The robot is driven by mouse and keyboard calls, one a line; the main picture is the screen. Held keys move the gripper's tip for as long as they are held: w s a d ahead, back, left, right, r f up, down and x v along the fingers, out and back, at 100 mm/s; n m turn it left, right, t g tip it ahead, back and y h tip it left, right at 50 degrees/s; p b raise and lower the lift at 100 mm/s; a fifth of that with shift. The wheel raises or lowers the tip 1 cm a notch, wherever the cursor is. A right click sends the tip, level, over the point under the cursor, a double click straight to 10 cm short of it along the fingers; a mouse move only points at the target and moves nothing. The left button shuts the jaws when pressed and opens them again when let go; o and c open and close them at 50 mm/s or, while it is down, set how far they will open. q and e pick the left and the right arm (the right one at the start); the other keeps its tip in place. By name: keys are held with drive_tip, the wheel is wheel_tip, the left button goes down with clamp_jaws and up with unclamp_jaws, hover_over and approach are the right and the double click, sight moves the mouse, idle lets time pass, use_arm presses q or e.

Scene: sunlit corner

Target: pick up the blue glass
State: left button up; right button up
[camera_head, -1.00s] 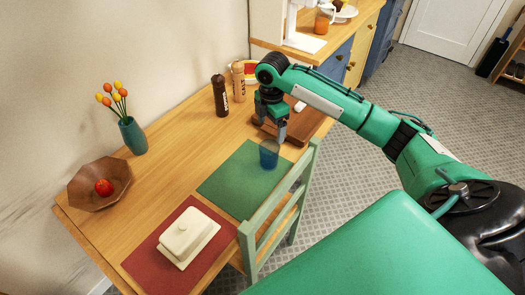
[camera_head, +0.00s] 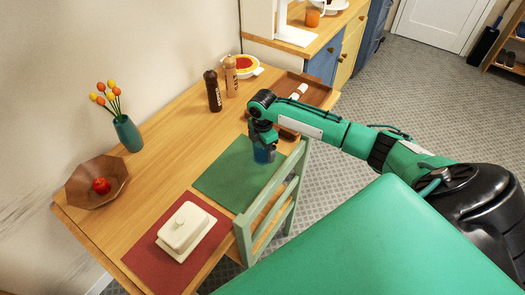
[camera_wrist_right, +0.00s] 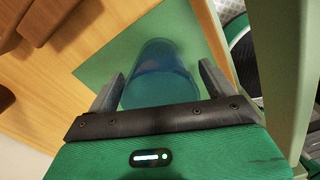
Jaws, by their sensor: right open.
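The blue glass (camera_head: 264,155) stands on the green placemat (camera_head: 228,176) at its right edge, partly hidden under my right gripper (camera_head: 264,140) in the head view. In the right wrist view the glass (camera_wrist_right: 160,75) lies between the two fingers of my right gripper (camera_wrist_right: 162,88), with a finger on each side. The fingers are open, with visible gaps beside the glass. My left gripper is in neither view.
A pale green chair (camera_head: 272,204) stands close beside the glass at the table edge. A wooden tray (camera_head: 315,92) lies behind the gripper. A white butter dish (camera_head: 186,228) sits on a red placemat (camera_head: 158,255). Two mills (camera_head: 213,92) stand near the wall.

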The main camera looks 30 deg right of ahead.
drive_tip(key=c, duration=1.2)
